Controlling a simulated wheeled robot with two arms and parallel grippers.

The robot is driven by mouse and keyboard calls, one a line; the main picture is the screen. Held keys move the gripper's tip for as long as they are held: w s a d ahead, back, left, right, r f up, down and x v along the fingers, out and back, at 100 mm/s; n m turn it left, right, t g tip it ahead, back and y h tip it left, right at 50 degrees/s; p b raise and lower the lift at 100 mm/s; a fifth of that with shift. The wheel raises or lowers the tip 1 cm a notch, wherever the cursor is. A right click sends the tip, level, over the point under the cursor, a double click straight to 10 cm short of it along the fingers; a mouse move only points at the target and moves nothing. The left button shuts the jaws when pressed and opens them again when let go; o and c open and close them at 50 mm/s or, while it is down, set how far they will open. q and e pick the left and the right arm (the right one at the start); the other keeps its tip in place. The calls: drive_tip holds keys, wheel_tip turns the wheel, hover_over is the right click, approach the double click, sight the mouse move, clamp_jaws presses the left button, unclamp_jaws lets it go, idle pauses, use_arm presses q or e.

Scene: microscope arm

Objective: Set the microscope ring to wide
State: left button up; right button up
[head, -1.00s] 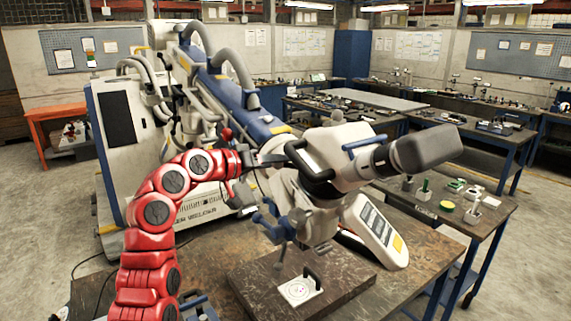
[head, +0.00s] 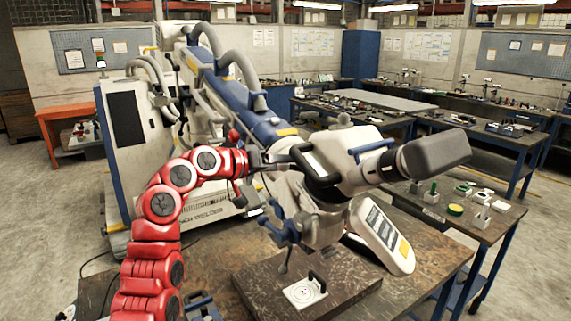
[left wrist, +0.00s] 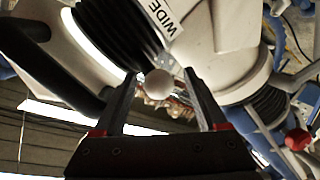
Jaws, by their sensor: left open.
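The white and grey microscope head (head: 345,160) hangs over the bench on its arm. My left gripper (head: 285,158) reaches in from the left beside it. In the left wrist view, a black ribbed ring (left wrist: 120,45) runs across the top, with a white label reading WIDE (left wrist: 162,14) to its right. A pale round knob (left wrist: 158,84) shows between the open fingers of my left gripper (left wrist: 159,78); I cannot tell whether they touch it. The ring's pointer is not clear. My right gripper is out of view.
The head stands above a dark block (head: 345,285) bearing a target card (head: 305,292) on the brown bench (head: 225,262). A slanted control panel (head: 380,235) stands to the right. The blue-white microscope arm (head: 240,100) is behind my arm. A side table (head: 490,228) is at right.

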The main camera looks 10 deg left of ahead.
use_arm(q)
drive_tip(key=shift+s+a+r, duration=0.1)
drive_tip(key=shift+s+a, duration=0.05)
drive_tip(key=shift+a, duration=0.1)
drive_tip(key=shift+s+a, duration=0.2)
drive_tip(key=shift+a, duration=0.05)
drive_tip(key=b+v, duration=0.5)
drive_tip(key=v, duration=1.1)
drive_tip(key=shift+s+r, duration=0.15)
drive_tip(key=shift+s, duration=0.05)
drive_tip(key=shift+a, duration=0.1)
